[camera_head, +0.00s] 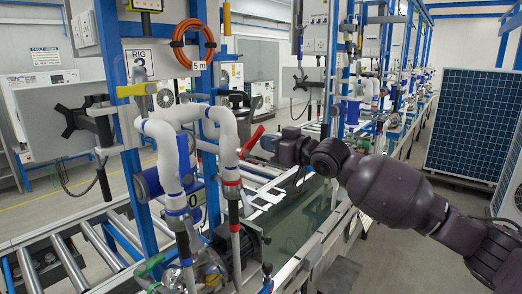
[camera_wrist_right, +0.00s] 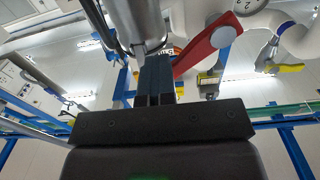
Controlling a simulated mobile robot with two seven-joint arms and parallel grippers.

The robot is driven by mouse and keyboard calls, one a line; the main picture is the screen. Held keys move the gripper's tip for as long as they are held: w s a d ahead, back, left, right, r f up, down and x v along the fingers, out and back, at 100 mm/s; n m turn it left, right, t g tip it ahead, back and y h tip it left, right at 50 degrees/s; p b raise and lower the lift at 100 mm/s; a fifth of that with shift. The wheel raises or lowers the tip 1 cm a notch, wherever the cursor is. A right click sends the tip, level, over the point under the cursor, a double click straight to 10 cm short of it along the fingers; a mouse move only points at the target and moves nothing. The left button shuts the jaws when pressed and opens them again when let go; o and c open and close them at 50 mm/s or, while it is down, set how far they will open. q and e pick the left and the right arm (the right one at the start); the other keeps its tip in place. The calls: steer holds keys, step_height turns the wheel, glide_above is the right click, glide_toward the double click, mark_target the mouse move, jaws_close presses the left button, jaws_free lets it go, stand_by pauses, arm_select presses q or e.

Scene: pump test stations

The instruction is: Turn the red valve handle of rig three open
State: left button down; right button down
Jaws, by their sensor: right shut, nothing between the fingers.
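The red valve handle (camera_head: 253,139) sticks up and to the right from the pipework of the near rig in the head view. In the right wrist view the red handle (camera_wrist_right: 206,45) is a flat, slanted bar. My right gripper (camera_head: 272,143) is just right of the handle in the head view, its fingertips small and partly unclear. In the wrist view its dark fingers (camera_wrist_right: 155,80) are together and empty, close to the handle's lower left end; I cannot tell whether they touch it. The rig sign (camera_head: 143,62) reads RIG, its number partly hidden. My left gripper is out of view.
White pipes (camera_head: 165,130) and blue posts stand left of the handle. A coiled orange hose (camera_head: 193,44) hangs above. A water tank (camera_head: 290,220) lies below my right gripper, and a roller conveyor (camera_head: 80,250) runs at left. A metal cylinder (camera_wrist_right: 135,20) is close to the fingers.

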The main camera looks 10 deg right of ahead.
mark_target(257, 132)
steer(key=shift+s+a+r, duration=0.4)
steer(key=shift+a+r, duration=0.25)
steer(key=shift+r, duration=0.05)
steer(key=shift+s+a+r, duration=0.35)
steer(key=shift+a+r, duration=0.3)
steer(key=shift+r, duration=0.05)
stand_by(1.4)
steer(key=shift+s+a+r, duration=0.2)
steer(key=shift+s+a, duration=0.25)
steer(key=shift+a, duration=0.1)
steer(key=shift+s+a+r, duration=0.2)
steer(key=shift+s+a, duration=0.2)
steer(key=shift+a, duration=0.15)
stand_by(2.3)
steer(key=shift+w+d, duration=0.3)
steer(key=shift+d, duration=0.2)
stand_by(0.4)
steer(key=shift+f+v, duration=0.15)
steer(key=shift+v, duration=1.25)
steer(key=shift+f+v, duration=0.15)
steer(key=shift+v, duration=1.2)
